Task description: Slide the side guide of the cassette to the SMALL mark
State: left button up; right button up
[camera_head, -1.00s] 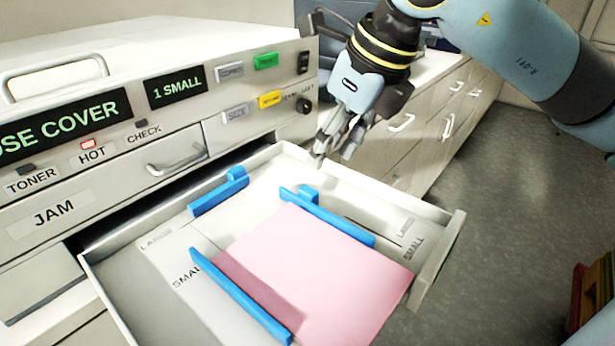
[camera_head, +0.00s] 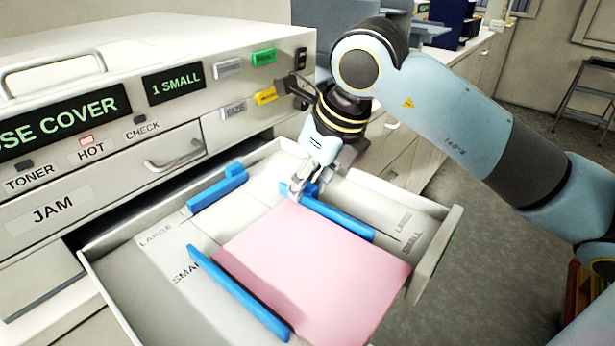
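The open cassette (camera_head: 130,292) sticks out of the printer and holds a stack of pink paper (camera_head: 312,265). One blue side guide (camera_head: 345,222) lies along the paper's far right edge, with a raised tab near its back end. Another blue guide (camera_head: 240,293) lies along the paper's near left edge, its upper end beside a SMALL mark (camera_head: 186,273). A second SMALL mark (camera_head: 412,243) is on the right side, near a LARGE mark. My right gripper (camera_head: 299,190) points down at the far guide's tab; its fingers partly hide the tab, and their grip is unclear. My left gripper is out of view.
A third blue guide (camera_head: 217,192) stands at the cassette's back, near the printer front (camera_head: 60,215). The printer's display (camera_head: 174,83) reads "1 SMALL", and the HOT light (camera_head: 87,140) is red. The cassette's right wall (camera_head: 438,258) is raised. Drawers stand behind my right arm.

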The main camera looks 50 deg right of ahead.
grip_shut()
jog(key=shift+d+b, duration=0.2)
jog(key=shift+b, duration=0.35)
jog(key=shift+o, duration=1.8)
grip_release()
jog(key=shift+r, duration=0.1)
jog(key=v, duration=0.7)
jog(key=shift+r, duration=0.2)
